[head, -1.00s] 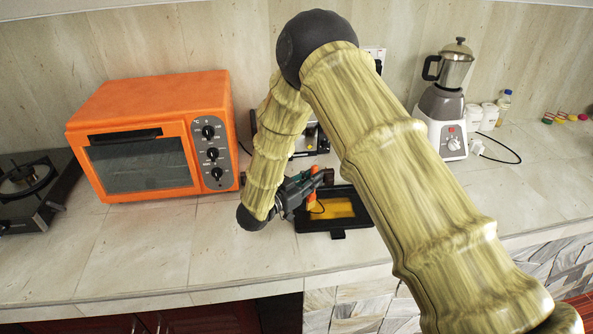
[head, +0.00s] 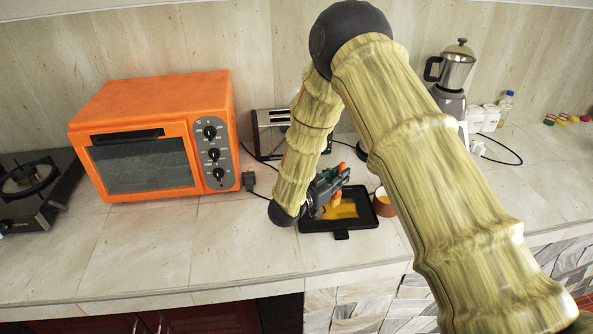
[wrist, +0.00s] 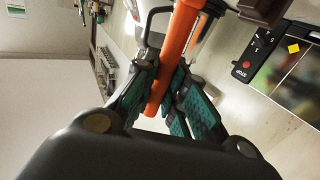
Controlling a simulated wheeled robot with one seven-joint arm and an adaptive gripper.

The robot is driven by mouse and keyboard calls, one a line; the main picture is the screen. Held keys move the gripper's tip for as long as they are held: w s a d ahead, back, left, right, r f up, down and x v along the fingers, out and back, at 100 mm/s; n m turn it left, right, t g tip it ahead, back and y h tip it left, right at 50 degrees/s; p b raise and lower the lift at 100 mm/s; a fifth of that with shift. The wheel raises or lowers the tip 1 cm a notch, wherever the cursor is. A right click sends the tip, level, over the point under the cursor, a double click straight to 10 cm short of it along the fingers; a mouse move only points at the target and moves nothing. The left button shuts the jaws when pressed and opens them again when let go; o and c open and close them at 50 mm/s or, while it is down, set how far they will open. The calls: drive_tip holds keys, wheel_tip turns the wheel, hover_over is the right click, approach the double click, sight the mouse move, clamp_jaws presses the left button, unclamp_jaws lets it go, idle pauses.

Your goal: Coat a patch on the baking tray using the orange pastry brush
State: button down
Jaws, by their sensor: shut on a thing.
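The black baking tray (head: 312,226) lies flat on the counter, with a yellow patch (head: 347,211) on its surface. My gripper (head: 335,184) is over the tray, shut on the orange pastry brush (head: 337,199). The brush's lower end is over or at the yellow patch; I cannot tell whether it touches. In the wrist view, the green-padded fingers of my gripper (wrist: 167,92) clamp the orange handle of the brush (wrist: 178,40); its bristles are not clear there. My gripper and arm hide part of the tray's upper left.
A toaster (head: 272,130) is behind, and an orange oven (head: 150,135) stands left. The counter (head: 240,240) left of the tray is clear.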

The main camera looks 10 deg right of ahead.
sight(341, 164)
drive_tip(key=shift+r+p, duration=1.45)
drive_tip(key=shift+r, duration=2.3)
drive_tip(key=shift+a, duration=0.1)
